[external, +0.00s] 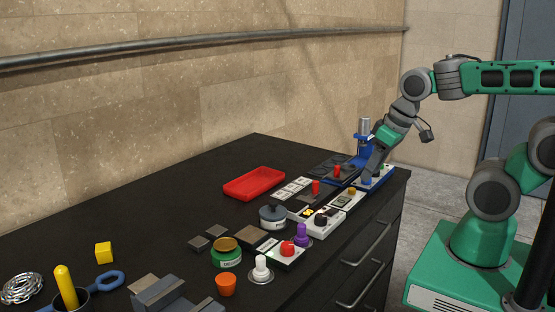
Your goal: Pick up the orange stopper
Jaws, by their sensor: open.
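The orange stopper (226,284) is a small tapered orange piece. It stands on the black bench top near the front edge, left of a white knobbed piece. My gripper (372,172) is far from it, at the right end of the bench, low over the panels beside the blue press. The gripper is open, though its fingertips are small and partly hidden among the panels, and I see nothing held in it.
A green jar (227,257), a white knob (262,269) and a purple knob (301,236) stand around the stopper. A grey vise-like block (165,297) is to its left. A red tray (254,184) lies farther back. The blue press (363,145) rises beside my gripper. The bench's left rear is clear.

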